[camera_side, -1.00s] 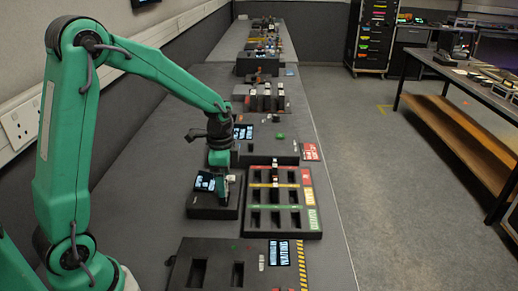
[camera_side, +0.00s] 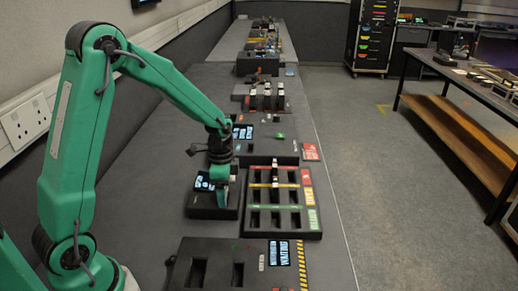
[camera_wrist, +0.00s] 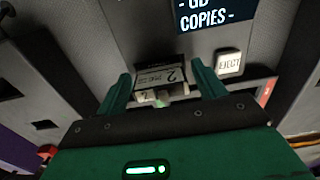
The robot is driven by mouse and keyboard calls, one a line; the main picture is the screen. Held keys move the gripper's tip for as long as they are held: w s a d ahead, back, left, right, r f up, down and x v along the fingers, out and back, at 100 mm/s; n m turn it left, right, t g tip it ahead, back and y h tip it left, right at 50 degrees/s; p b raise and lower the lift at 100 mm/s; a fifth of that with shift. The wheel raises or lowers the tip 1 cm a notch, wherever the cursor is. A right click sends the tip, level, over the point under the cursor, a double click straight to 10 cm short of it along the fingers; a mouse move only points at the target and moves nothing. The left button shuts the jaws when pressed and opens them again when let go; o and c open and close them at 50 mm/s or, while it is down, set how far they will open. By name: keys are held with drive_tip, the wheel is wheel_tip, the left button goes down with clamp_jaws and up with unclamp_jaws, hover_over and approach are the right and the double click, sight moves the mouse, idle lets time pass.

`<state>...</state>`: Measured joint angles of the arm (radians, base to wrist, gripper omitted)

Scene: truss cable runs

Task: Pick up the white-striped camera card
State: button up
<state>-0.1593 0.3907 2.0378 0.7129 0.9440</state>
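A dark card (camera_wrist: 162,75) with a pale label marked "2" stands up from a slot of the reader in the wrist view. A white stripe on it is not clear to me. My gripper (camera_wrist: 163,88) is open, with one green finger on each side of the card and gaps visible between them. In the side view my gripper (camera_side: 219,199) is low over the black reader box (camera_side: 203,212), and it hides the card there.
The reader has a lit screen (camera_wrist: 212,14) and a white eject button (camera_wrist: 229,62) close to the right finger. A sorting tray (camera_side: 303,232) with red, yellow and green rows stands right of the reader. A black panel (camera_side: 213,248) lies in front.

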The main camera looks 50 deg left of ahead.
drive_tip(key=c, duration=0.9)
drive_tip(key=shift+r, duration=0.15)
drive_tip(key=shift+r, duration=0.6)
drive_tip(key=r, duration=0.1)
drive_tip(key=d+r, duration=0.1)
drive_tip(key=r, duration=0.1)
drive_tip(key=shift+s+r, duration=0.1)
drive_tip(key=shift+s, duration=0.05)
drive_tip(key=s+d+r, duration=0.1)
drive_tip(key=d+r, duration=0.1)
drive_tip(key=d, duration=0.1)
drive_tip(key=s+d+r, duration=0.1)
drive_tip(key=d+r, duration=0.1)
drive_tip(key=d, duration=0.1)
drive_tip(key=s+d+r, duration=0.2)
drive_tip(key=d, duration=0.2)
drive_tip(key=shift+r, duration=0.2)
drive_tip(key=w, duration=0.7)
drive_tip(key=w+f, duration=0.1)
drive_tip(key=w, duration=0.5)
drive_tip(key=w+d+f, duration=0.1)
drive_tip(key=w, duration=0.6)
drive_tip(key=shift+w+f, duration=0.1)
drive_tip(key=shift+w, duration=0.2)
